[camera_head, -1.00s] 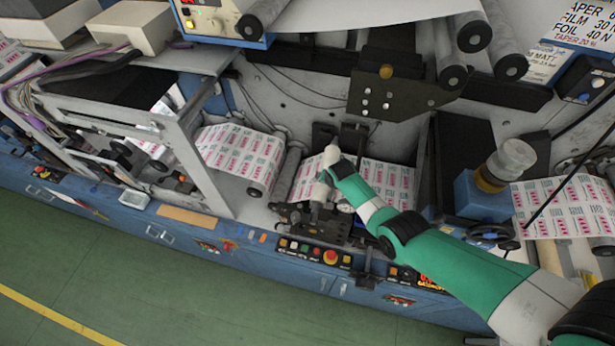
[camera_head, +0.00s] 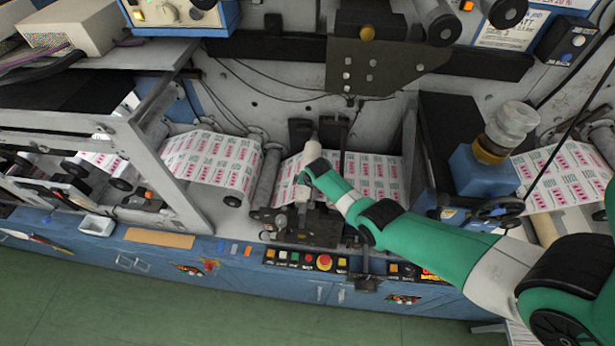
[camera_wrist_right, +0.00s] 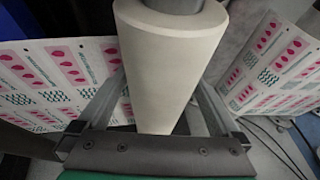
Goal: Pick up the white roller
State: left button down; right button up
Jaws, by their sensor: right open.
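The white roller (camera_wrist_right: 170,60) fills the middle of the right wrist view, a smooth off-white cylinder with a grey core at its upper end. My right gripper (camera_wrist_right: 162,95) is open, with one finger on each side of the roller. I cannot tell whether either finger touches it. In the head view my right gripper (camera_head: 303,192) is small and partly hidden at the end of the green arm, over the machine's middle section. My left gripper is not in view.
Printed label web (camera_head: 210,158) runs on both sides of the gripper. A grey metal frame (camera_head: 150,165) stands left, and a black block with a blue-based fixture (camera_head: 485,170) right. A button panel (camera_head: 305,260) lines the front edge. Green floor (camera_head: 150,305) is clear.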

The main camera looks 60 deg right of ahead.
jog(key=shift+r, duration=0.1)
grip_shut()
jog(key=shift+r, duration=0.1)
dwell(0.4)
jog(key=shift+r, duration=0.15)
